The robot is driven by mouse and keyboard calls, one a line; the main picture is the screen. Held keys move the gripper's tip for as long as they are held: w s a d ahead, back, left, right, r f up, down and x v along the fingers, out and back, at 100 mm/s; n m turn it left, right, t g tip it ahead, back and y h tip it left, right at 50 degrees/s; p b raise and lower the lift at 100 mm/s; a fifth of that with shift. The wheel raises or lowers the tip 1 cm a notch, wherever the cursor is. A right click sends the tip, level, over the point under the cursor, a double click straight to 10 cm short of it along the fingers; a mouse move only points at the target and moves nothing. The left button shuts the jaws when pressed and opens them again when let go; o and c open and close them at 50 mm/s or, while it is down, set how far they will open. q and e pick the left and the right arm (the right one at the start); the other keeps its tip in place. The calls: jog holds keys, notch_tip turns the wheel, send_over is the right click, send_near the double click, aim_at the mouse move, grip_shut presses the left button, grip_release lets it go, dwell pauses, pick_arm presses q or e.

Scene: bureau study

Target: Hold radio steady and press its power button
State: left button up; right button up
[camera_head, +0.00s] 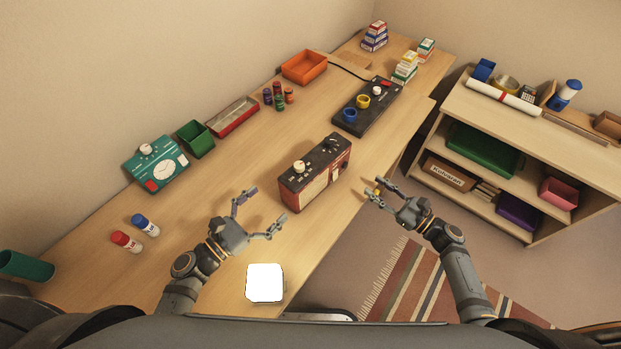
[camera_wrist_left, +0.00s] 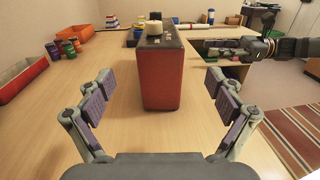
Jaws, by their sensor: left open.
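The radio (camera_head: 316,178) is a dark red box with a black top, standing upright near the desk's front edge. It has a cream knob and smaller dark controls on top. I cannot tell which control is the power button. My left gripper (camera_head: 261,209) is open and empty, left of the radio and apart from it. In the left wrist view the radio (camera_wrist_left: 162,82) stands ahead, between the directions of the spread fingers. My right gripper (camera_head: 371,190) is to the right of the radio, past the desk edge, not touching it. Its finger gap is seen too obliquely to judge.
A white square (camera_head: 265,282) lies on the near desk. Red and blue capped bottles (camera_head: 135,233) and a teal device (camera_head: 156,165) stand left. A black panel (camera_head: 367,107) lies behind the radio. The desk between left gripper and radio is clear. A shelf (camera_head: 500,165) stands right.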

aim_at(295, 181)
pick_arm(q)
jog(key=x, duration=0.9)
jog(key=shift+w+d, duration=0.2)
jog(key=shift+d, duration=0.05)
jog(key=c, duration=1.8)
jog(key=shift+c, duration=0.5)
pick_arm(e)
grip_shut()
